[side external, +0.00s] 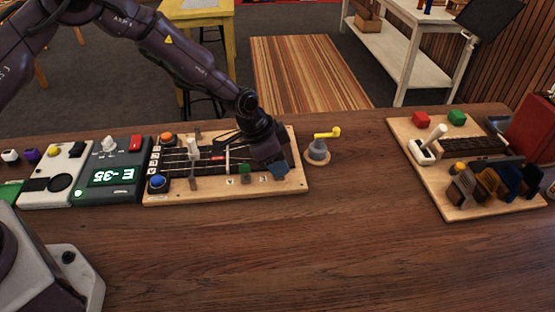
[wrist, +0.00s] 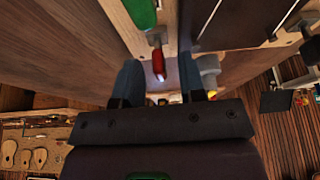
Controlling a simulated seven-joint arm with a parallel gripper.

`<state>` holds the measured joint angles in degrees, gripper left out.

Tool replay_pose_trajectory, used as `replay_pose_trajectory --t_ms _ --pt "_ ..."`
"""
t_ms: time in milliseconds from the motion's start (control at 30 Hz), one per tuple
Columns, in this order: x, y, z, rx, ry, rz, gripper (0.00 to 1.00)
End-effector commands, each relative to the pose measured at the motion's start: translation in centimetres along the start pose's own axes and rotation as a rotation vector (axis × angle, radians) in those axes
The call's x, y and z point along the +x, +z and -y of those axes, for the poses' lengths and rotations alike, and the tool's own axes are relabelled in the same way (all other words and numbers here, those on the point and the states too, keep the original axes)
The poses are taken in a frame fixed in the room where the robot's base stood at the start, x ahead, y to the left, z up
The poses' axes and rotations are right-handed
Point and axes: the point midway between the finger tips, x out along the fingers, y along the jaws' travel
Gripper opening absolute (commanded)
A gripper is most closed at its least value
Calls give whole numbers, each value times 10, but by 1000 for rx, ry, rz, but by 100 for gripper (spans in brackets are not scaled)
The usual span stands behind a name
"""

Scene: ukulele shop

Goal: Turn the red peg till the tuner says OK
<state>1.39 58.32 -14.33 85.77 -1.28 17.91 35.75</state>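The tuner (side external: 108,174) is a dark box on the left of the bench. Its green display appears upside down and seems to read E -35. The stringed wooden board (side external: 208,194) lies to its right. My gripper (side external: 274,166) is low over the board's right end, hiding the red peg in the side view. In the wrist view the red peg (wrist: 158,64) shows between the two blue fingertips of my gripper (wrist: 158,74). A gap shows on both sides of it, so the gripper looks open. The green peg (wrist: 141,12) is just beyond it.
A grey crank with a yellow handle (side external: 319,149) stands close to the board's right end. A wooden tray (side external: 446,196) with blocks and small coloured parts lies further right. A white pedal box (side external: 50,178) sits left of the tuner. The front of the bench is clear.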

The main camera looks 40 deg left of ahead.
Motion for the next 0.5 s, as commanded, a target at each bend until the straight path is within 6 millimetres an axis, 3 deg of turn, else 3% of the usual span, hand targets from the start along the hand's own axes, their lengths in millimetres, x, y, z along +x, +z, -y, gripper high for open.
replay_pose_trajectory --t_ms 300,467,500 --pt "3 0 0 0 0 0 37" --pt "2 0 0 0 0 0 0" --pt "2 0 0 0 0 0 0"
